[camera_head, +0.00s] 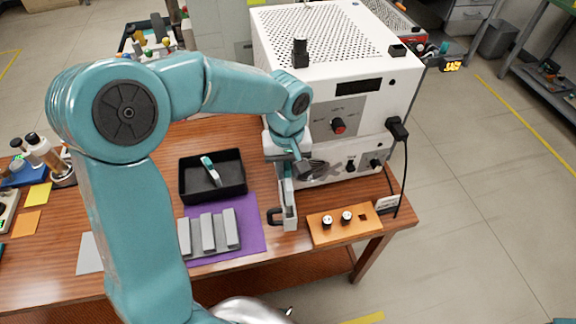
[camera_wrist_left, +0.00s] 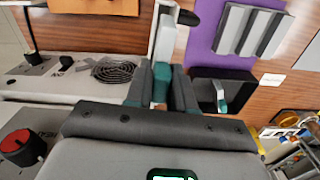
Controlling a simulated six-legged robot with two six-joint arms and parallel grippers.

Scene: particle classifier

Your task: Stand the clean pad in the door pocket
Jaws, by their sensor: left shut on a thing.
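My left gripper (camera_wrist_left: 161,92) is shut on a small pad (camera_wrist_left: 160,80), whose teal part shows between the fingers in the left wrist view. In the head view the left gripper (camera_head: 287,160) is at the front of the white machine, over the inner end of its open door (camera_head: 289,208). The narrow white door also shows straight beyond the fingers in the wrist view (camera_wrist_left: 166,38). The pocket is hidden, so I cannot tell whether the pad is inside it. A similar teal-and-white pad (camera_head: 208,168) lies in the black tray (camera_head: 232,190). My right gripper is out of view.
The white machine (camera_head: 345,98) stands behind the door, with a round coiled grille beside the gripper. The door has a black handle (camera_head: 274,216). A purple mat (camera_head: 249,238) with grey blocks lies to the left. An orange block (camera_head: 331,235) with black knobs lies to the right.

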